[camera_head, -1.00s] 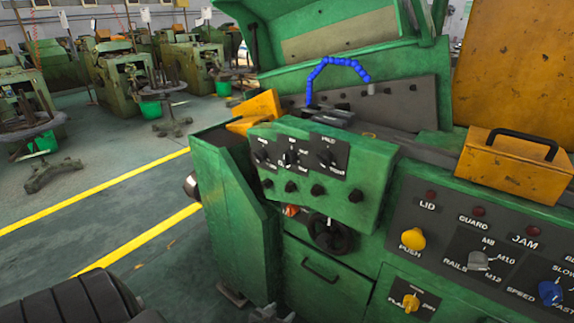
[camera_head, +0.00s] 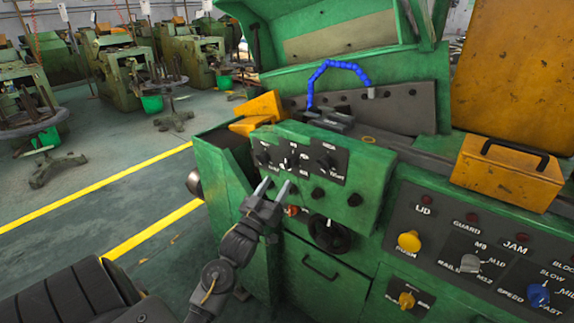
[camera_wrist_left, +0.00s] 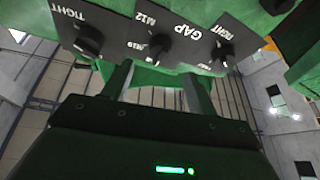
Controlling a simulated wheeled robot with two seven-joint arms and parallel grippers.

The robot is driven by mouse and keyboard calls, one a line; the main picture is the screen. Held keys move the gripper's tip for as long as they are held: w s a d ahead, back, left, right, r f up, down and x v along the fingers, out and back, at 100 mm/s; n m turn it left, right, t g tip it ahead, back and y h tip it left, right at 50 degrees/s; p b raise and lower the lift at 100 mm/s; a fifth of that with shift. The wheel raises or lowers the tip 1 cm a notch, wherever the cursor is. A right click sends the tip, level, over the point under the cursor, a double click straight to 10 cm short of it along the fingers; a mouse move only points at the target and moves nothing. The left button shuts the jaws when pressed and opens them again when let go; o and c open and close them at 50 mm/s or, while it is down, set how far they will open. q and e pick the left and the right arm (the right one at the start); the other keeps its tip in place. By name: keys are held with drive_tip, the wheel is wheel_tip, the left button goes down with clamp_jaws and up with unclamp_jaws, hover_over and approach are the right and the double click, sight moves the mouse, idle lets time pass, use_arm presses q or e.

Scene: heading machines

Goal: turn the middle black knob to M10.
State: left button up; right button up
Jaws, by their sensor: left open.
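The middle black knob (camera_head: 292,160) sits on a dark labelled plate on the front of the green control box (camera_head: 360,195), between two similar black knobs. It also shows in the left wrist view (camera_wrist_left: 160,52), near an M12 label; its exact setting is too small to read. My left gripper (camera_head: 275,187) is open and empty, pointing up at the box from just below the knob row. In the left wrist view its two fingers (camera_wrist_left: 157,84) stand apart below the middle knob and do not visibly grasp it. My right gripper is out of view.
A lower row of small black knobs (camera_head: 317,194) lies close to the left fingers. A black handwheel (camera_head: 330,233) is below. A second panel at right has a grey selector (camera_head: 470,262) and yellow button (camera_head: 409,241). Open floor lies to the left.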

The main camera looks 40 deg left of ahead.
sight(287, 167)
use_arm(q)
drive_tip(key=p+x, duration=0.1)
drive_tip(key=x, duration=0.5)
drive_tip(key=shift+w+r+p, duration=0.15)
drive_tip(key=shift+p, duration=0.25)
drive_tip(key=shift+w+a+r, duration=0.15)
drive_tip(key=shift+w+a, duration=0.05)
drive_tip(key=shift+w, duration=0.5)
drive_tip(key=c, duration=1)
